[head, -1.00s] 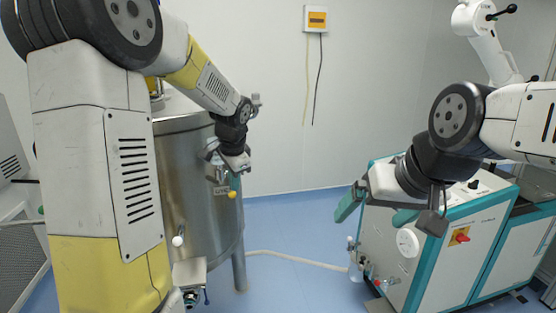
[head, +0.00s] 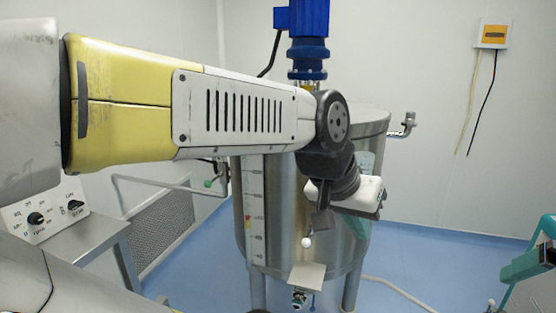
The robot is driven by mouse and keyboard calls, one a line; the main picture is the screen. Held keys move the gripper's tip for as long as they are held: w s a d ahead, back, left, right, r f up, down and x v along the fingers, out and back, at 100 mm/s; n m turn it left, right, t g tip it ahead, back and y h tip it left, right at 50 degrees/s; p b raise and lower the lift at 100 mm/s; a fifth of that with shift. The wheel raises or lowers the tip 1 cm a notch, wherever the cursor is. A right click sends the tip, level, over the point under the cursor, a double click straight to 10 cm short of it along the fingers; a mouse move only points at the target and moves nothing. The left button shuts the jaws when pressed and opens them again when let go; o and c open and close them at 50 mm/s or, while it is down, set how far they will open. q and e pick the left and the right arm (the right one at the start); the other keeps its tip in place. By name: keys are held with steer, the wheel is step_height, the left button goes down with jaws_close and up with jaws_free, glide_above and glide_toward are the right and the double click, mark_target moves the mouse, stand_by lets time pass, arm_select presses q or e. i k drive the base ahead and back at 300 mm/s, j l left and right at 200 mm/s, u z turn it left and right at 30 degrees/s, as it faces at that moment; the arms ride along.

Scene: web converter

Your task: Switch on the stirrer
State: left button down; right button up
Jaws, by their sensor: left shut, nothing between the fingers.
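The blue motor (head: 308,25) of the stirrer stands upright above the steel tank (head: 270,215); its lower end is partly hidden by my left arm. My left gripper (head: 358,210) is in front of the tank's right side, below the rim and well below the motor. It is shut and empty; its fingers are mostly hidden behind its white body. A grey control panel (head: 50,215) with black knobs is at the far left, away from the gripper. I cannot tell which control belongs to the stirrer.
A yellow-and-white box (head: 494,33) with hanging cables is on the back wall. A pipe fitting (head: 404,125) juts from the tank's right. A metal table (head: 85,238) stands at the left. Blue floor (head: 430,255) is free right of the tank.

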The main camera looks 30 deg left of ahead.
mark_target(73, 204)
steer(key=u, duration=2.9)
steer(key=i+l, duration=0.3)
steer(key=i, duration=0.15)
steer(key=i+l, duration=0.3)
steer(key=i, duration=0.15)
